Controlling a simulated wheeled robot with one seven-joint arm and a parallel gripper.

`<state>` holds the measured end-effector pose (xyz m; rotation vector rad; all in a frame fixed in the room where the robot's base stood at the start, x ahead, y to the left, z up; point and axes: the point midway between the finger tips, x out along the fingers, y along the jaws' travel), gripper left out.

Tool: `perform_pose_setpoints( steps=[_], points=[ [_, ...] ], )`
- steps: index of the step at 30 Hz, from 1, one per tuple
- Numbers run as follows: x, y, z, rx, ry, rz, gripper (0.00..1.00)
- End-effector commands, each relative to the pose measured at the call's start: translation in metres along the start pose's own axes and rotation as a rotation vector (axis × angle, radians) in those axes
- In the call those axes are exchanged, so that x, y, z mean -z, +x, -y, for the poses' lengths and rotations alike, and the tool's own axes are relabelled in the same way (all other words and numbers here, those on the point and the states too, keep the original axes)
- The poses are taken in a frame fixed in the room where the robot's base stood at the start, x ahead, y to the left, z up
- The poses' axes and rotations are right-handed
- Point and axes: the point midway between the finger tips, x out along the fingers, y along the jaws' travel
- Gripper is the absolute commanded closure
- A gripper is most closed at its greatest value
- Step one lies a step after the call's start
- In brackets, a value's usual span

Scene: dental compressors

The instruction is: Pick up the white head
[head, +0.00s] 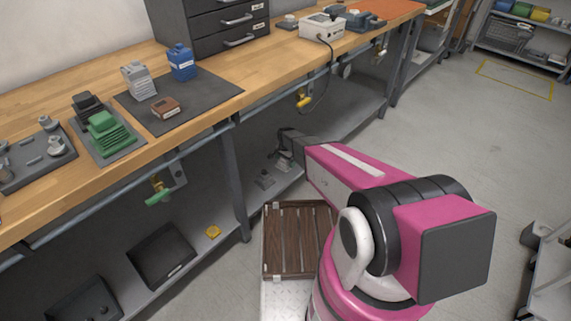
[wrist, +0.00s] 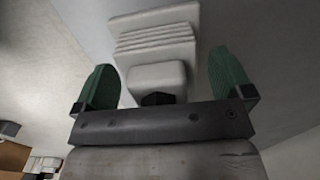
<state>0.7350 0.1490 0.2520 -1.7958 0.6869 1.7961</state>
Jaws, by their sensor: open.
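The white head (wrist: 155,45), a pale block with ribs across it, fills the upper middle of the wrist view. My gripper (wrist: 164,68) is open, with one green finger on each side of the white head. Gaps show between the head and both fingers, so neither is seen touching it. In the head view my gripper (head: 284,154) is low beside the lower shelf, partly hidden by my arm. I cannot clearly make out the white head there.
A small grey part (head: 265,181) sits on the lower shelf (head: 225,262) near my gripper. A bench leg (head: 236,185) stands to the left. The wooden bench (head: 262,78) overhangs the shelf. A brown slatted pallet (head: 296,240) lies below my arm. Open floor (head: 440,120) is at right.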

Motion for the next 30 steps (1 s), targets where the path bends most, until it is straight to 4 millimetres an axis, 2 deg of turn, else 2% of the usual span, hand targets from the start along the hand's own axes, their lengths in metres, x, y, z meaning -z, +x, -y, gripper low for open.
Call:
perform_pose_setpoints(
  steps=[4,5,6,11,22,29,30],
  points=[
    [0.000,-0.001,0.000,0.000,0.000,0.000,0.02],
    [0.000,-0.001,0.000,0.000,0.000,0.000,0.09],
    [0.000,-0.001,0.000,0.000,0.000,0.000,0.22],
    [0.000,-0.001,0.000,0.000,0.000,0.000,0.74],
    [0.000,-0.009,0.000,0.001,0.000,-0.001,0.76],
    [-0.001,-0.046,-0.002,0.002,0.000,-0.002,0.76],
    [-0.010,-0.050,0.002,0.002,-0.003,-0.001,0.76]
  ],
)
